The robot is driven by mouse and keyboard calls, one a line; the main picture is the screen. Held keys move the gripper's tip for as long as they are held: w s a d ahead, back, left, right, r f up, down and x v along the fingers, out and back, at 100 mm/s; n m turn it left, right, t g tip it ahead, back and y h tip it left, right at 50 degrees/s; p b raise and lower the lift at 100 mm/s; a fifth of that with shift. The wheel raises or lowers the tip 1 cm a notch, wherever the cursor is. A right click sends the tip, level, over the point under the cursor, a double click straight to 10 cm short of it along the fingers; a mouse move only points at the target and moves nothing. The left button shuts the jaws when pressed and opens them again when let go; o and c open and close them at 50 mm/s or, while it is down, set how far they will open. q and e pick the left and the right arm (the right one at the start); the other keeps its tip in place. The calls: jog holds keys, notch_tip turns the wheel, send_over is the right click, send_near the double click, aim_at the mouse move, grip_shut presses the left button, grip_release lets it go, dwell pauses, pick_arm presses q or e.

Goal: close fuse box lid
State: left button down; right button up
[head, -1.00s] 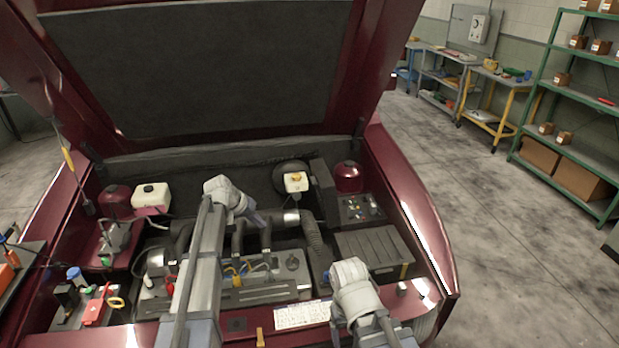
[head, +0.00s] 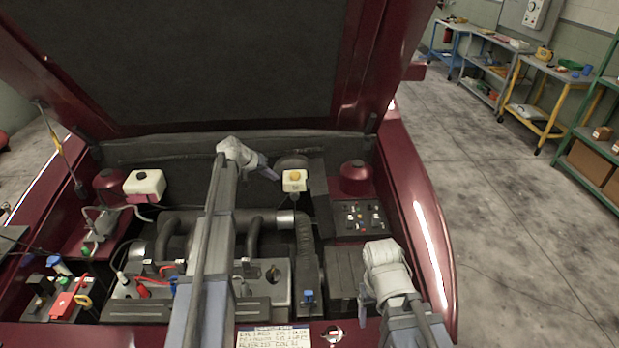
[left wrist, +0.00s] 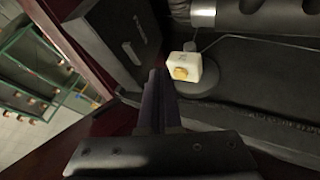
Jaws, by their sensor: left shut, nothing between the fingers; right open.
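The fuse box (head: 362,218), black with small coloured fuses, is open at the right of the engine bay. Its dark lid (head: 319,196) appears to stand upright along the box's left side. A dark panel with a pale bar, likely the lid (left wrist: 112,42), also shows in the left wrist view. My left gripper (head: 271,173) is shut and empty, left of the lid beyond the white yellow-capped reservoir. Its fingers also show in the left wrist view (left wrist: 158,100), near the panel; contact cannot be told. My right gripper (head: 364,299) is open over the front right of the bay, its fingers partly hidden.
The white reservoir (head: 294,181) stands just left of the lid and close to my left gripper. A red dome (head: 356,178) sits behind the fuse box. The raised hood (head: 190,65) hangs over the back. A grey ribbed cover (head: 343,275) lies in front of the box.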

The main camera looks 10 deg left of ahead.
pick_arm(q)
jog(key=w+d+f+b, duration=0.6)
jog(key=d+f+b, duration=0.1)
jog(key=shift+w+d, duration=0.25)
jog(key=shift+d, duration=0.05)
dwell(0.4)
